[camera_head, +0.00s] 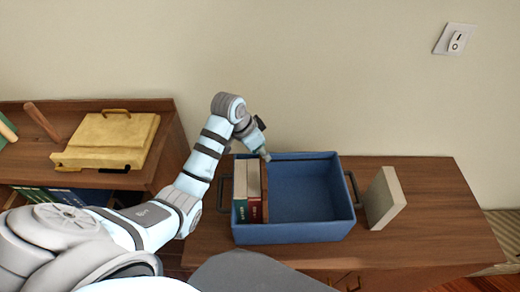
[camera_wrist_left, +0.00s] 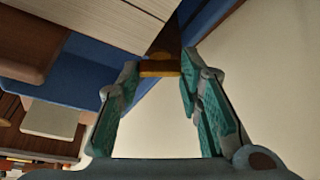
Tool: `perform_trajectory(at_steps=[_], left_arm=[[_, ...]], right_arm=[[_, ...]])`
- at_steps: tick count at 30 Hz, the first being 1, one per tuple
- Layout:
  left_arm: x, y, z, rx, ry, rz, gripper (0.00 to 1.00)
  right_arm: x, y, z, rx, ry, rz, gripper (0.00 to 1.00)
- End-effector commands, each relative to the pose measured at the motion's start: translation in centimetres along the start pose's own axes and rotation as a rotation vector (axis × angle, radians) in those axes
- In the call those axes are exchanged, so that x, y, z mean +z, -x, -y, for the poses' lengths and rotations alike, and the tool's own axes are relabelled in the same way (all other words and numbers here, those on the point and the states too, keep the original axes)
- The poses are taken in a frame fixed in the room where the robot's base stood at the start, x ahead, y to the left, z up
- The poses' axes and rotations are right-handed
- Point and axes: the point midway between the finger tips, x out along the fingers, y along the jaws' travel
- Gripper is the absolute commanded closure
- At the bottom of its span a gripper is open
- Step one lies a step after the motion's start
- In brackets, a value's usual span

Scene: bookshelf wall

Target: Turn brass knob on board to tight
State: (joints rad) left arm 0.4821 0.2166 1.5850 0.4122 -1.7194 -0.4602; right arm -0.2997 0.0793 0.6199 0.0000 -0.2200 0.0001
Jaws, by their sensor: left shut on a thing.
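The brass knob (camera_wrist_left: 160,69) shows in the left wrist view between the tips of my left gripper (camera_wrist_left: 160,72), which is shut on it. The knob sits at the end of a thin brown board (camera_wrist_left: 166,42). In the head view the board (camera_head: 265,198) stands upright in the blue crate, right of the books. My left gripper (camera_head: 265,156) is at the crate's back rim, over the board's far end, and hides the knob there. My right gripper is not in view.
The blue crate (camera_head: 293,235) holds books (camera_head: 247,190) at its left; its right part is empty. A grey-beige book (camera_head: 385,198) stands right of it on the wooden cabinet (camera_head: 440,215). A yellow case (camera_head: 107,138) lies at left. A switch (camera_head: 455,40) is on the wall.

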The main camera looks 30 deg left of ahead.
Motion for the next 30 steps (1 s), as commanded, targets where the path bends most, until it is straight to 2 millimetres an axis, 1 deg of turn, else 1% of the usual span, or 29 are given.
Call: perform_trajectory(at_steps=[18,24,30], left_arm=[[0.00,-0.01,0.25,0.169,-0.402,0.001,0.95],[0.02,-0.04,0.29,0.201,-0.479,0.002,0.95],[0.02,-0.05,0.28,0.214,-0.512,0.001,0.95]], right_arm=[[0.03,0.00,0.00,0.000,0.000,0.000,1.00],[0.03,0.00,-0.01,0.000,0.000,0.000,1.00],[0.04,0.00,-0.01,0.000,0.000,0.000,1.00]])
